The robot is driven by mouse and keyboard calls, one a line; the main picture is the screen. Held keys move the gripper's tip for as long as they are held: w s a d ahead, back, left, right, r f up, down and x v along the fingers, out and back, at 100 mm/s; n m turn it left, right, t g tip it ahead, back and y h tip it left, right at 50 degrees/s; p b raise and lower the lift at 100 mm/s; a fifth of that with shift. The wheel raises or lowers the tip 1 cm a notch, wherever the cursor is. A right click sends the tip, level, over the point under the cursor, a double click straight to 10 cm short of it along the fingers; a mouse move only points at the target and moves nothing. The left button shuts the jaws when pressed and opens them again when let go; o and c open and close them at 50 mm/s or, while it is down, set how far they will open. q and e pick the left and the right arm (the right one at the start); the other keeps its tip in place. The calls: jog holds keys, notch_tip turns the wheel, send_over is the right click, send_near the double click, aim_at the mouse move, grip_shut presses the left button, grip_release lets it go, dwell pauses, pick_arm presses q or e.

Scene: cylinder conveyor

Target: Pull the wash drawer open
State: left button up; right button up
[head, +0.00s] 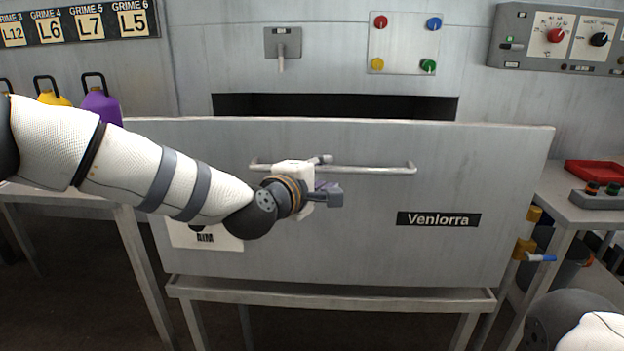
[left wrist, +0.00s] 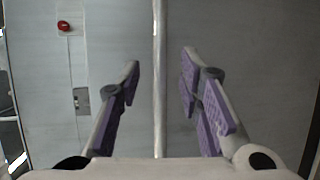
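The wash drawer (head: 350,245) has a wide grey front with a "Venlorra" label. A dark opening shows behind its top edge. Its horizontal bar handle (head: 375,170) crosses the upper front. My left gripper (head: 326,180) is at the left-middle part of the handle. In the left wrist view, the handle (left wrist: 160,60) runs upright between the spread purple-padded fingers of the left gripper (left wrist: 161,85). Gaps show on both sides of the bar, and no finger visibly touches it. My right gripper is out of view; only part of my right arm shows at lower right.
A table (head: 330,294) stands below the drawer front. Purple (head: 101,104) and yellow (head: 54,98) jugs stand at left. A red tray (head: 596,172) and a button box (head: 598,199) sit on the right table. A control panel (head: 560,38) hangs at upper right.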

pick_arm(q)
jog(key=v, duration=0.7)
jog(key=shift+s, duration=0.2)
jog(key=shift+a, duration=0.1)
jog(key=s+a+f+m+g+y+p, duration=0.1)
jog(key=s+a+f+m+g, duration=0.3)
jog(key=s+f, duration=0.95)
jog(key=s+a+f+m+g+y+p, duration=0.15)
jog(key=s+f+m+g, duration=0.35)
jog(key=s+f, duration=0.8)
jog(key=s+a+f+m+g+y, duration=0.1)
jog(key=s+a, duration=0.3)
jog(key=s, duration=0.4)
jog(key=s+a+f+m+g+y, duration=0.1)
jog(key=s+a+f+g, duration=0.3)
jog(key=s, duration=0.5)
jog(key=s+a+f+m+g+y, duration=0.1)
jog(key=s+a+f+m+g, duration=0.1)
jog(key=s, duration=0.6)
jog(key=shift+s+a+f+m+g+y+p, duration=0.35)
jog(key=shift+a+m+g, duration=0.2)
jog(key=shift+a, duration=0.4)
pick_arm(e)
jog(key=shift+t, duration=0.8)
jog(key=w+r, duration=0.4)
